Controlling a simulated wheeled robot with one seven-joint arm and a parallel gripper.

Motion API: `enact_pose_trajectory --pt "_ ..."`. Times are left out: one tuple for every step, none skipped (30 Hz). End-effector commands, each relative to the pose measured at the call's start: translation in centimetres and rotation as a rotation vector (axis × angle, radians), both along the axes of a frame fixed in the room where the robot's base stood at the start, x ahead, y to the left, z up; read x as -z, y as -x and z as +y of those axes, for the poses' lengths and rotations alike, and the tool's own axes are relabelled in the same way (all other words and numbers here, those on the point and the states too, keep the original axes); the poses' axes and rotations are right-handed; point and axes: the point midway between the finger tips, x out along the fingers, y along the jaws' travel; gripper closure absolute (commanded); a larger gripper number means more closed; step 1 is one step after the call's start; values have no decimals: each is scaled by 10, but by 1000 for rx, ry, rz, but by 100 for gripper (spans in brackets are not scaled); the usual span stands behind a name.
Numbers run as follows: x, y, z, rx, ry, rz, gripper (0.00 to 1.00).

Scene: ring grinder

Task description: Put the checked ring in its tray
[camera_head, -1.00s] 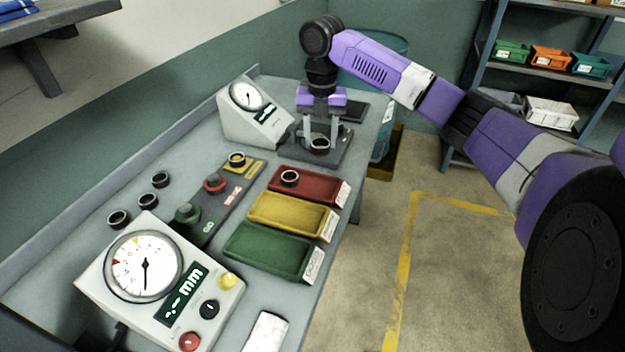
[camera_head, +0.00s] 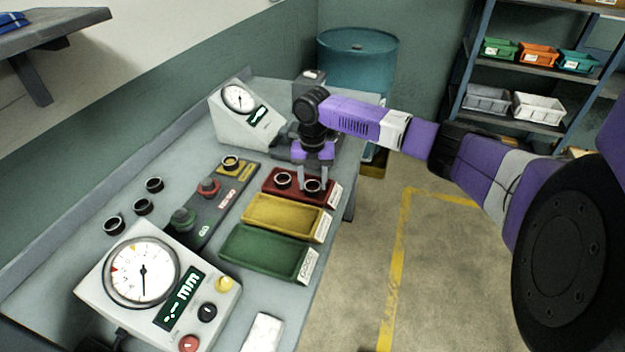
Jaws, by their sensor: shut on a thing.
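My gripper (camera_head: 313,184) is shut on a dark ring with a pale rim, the checked ring (camera_head: 313,187). It holds the ring at the right part of the red tray (camera_head: 272,196), over or in it; I cannot tell if the ring touches the tray floor. Another ring (camera_head: 283,180) lies in the red tray, just left of the held one. The yellow tray (camera_head: 284,215) and the green tray (camera_head: 262,252) are empty.
Several loose rings (camera_head: 143,207) lie on the bench at left. A panel with green (camera_head: 183,220), red (camera_head: 208,187) and yellow (camera_head: 231,163) pieces stands left of the trays. A dial gauge box (camera_head: 160,275) is in front, another gauge (camera_head: 243,112) at the back.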

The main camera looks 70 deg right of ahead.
Motion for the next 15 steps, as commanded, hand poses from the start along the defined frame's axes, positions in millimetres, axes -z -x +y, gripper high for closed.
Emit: enact_pose_trajectory --pt "0 0 0 0 1 0 100" --pt "0 0 0 0 1 0 100" --pt "0 0 0 0 1 0 100" --pt "0 0 0 0 1 0 100" --pt "0 0 0 0 1 0 100" --pt "0 0 0 0 1 0 100" --pt "1 0 0 0 0 0 100" --pt "2 0 0 0 0 0 100" --pt "3 0 0 0 0 0 100" --pt "2 0 0 0 1 0 48" --pt "2 0 0 0 1 0 44" --pt "2 0 0 0 1 0 44" --pt "2 0 0 0 1 0 44" --pt "2 0 0 0 1 0 44" --pt "2 0 0 0 1 0 44"
